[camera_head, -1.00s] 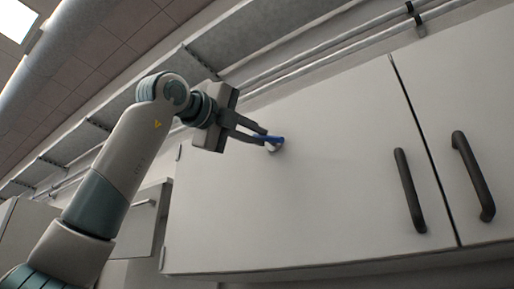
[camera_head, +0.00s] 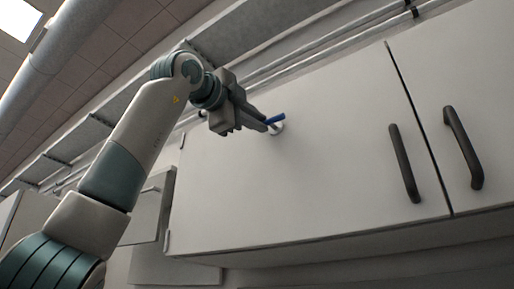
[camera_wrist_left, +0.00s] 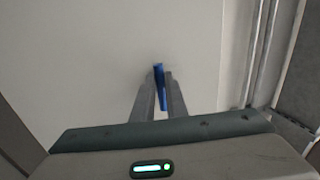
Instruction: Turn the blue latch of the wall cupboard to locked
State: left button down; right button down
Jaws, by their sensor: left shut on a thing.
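The wall cupboard (camera_head: 310,170) has pale doors, and its left door fills much of the head view. The blue latch (camera_head: 276,119) sits on a round pale base on that door, near the door's upper part. My left gripper (camera_head: 267,124) reaches it from the left and is shut on it. In the left wrist view the blue latch (camera_wrist_left: 160,84) stands between the two fingers of my left gripper (camera_wrist_left: 158,88), near their tips. The fingers partly hide the latch and its base. My right gripper is in neither view.
Two dark bar handles, a left one (camera_head: 404,163) and a right one (camera_head: 464,148), flank the gap between the doors. Pipes (camera_head: 330,50) run along the wall above the cupboard. A smaller grey cabinet (camera_head: 150,210) stands at lower left. The door around the latch is bare.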

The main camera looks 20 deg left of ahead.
pick_arm(q)
jog(key=shift+f, duration=0.1)
jog(key=c, duration=1.8)
grip_release()
jog(key=shift+a, duration=0.1)
jog(key=shift+o, duration=0.2)
